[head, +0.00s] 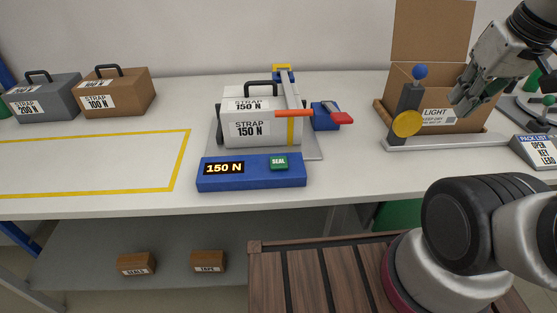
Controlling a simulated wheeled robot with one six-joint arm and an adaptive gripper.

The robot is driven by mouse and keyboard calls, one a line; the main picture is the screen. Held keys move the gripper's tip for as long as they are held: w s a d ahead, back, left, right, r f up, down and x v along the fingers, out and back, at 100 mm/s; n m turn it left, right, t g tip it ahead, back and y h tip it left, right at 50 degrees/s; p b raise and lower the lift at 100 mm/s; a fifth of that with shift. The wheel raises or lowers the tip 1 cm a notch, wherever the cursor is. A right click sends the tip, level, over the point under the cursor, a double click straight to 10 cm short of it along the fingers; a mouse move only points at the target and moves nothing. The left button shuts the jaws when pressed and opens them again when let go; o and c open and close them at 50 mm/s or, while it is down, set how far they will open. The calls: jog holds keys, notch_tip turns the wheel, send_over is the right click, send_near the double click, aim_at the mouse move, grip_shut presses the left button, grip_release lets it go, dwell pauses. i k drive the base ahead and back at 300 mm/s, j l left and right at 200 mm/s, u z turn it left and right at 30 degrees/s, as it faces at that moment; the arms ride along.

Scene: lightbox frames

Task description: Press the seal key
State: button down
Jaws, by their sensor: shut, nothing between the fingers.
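The green seal key (279,163), marked SEAL, sits on the right of a blue console (240,181) whose display (224,168) reads 150 N. Behind the console a white box (261,130) labelled STRAP 150 N stands on a grey plate (309,151), with a yellow strap (291,131) down its right side. My gripper (462,106) is shut and empty at the upper right, in front of the open LIGHT carton and well to the right of the key.
An upright dark post (408,99) with a blue ball and yellow disc stands by the open carton (472,119). A red-ended blue tool (328,117) lies beside the plate. Grey (45,102) and brown (119,97) strap boxes stand left. The yellow-outlined area (90,167) is clear.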

aim_at(280, 162)
jog(key=z, duration=1.65)
jog(key=k+j, duration=0.25)
jog(key=k, duration=0.15)
jog(key=k+j, duration=0.3)
jog(key=k, duration=0.15)
jog(key=k+j, duration=0.25)
jog(key=k, duration=0.15)
